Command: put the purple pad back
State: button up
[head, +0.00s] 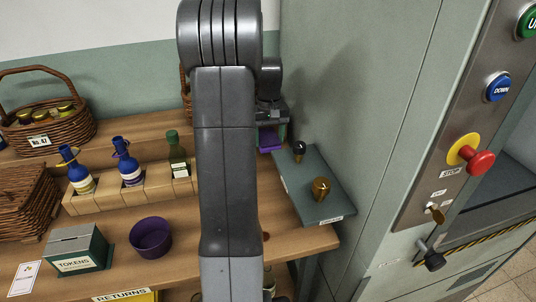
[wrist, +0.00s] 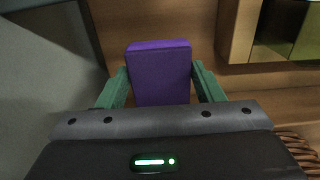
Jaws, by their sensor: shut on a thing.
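The purple pad (wrist: 160,70) is a flat block held between the two green fingers of my gripper (wrist: 161,88) in the wrist view. My gripper is shut on it. In the head view the purple pad (head: 270,137) shows only in part beyond my arm, above the back of the shelf near the grey-green tray. My arm hides much of the middle of the shelf there. I cannot tell whether the pad touches the surface under it.
A grey-green tray (head: 326,208) with a dark knob (head: 299,150) and a brass knob (head: 320,188) lies right. A wooden rack (head: 103,197) of bottles, a purple bowl (head: 151,238), a tokens box (head: 78,250) and baskets (head: 48,123) stand left. A button panel (head: 455,130) is far right.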

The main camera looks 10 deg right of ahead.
aim_at(269, 139)
jog(key=shift+f, duration=2.85)
jog(key=shift+f, duration=0.2)
jog(key=o, duration=1)
jog(key=shift+c, duration=0.2)
jog(key=shift+r, duration=0.1)
notch_tip(269, 139, up, 12)
jog(key=shift+r, duration=0.15)
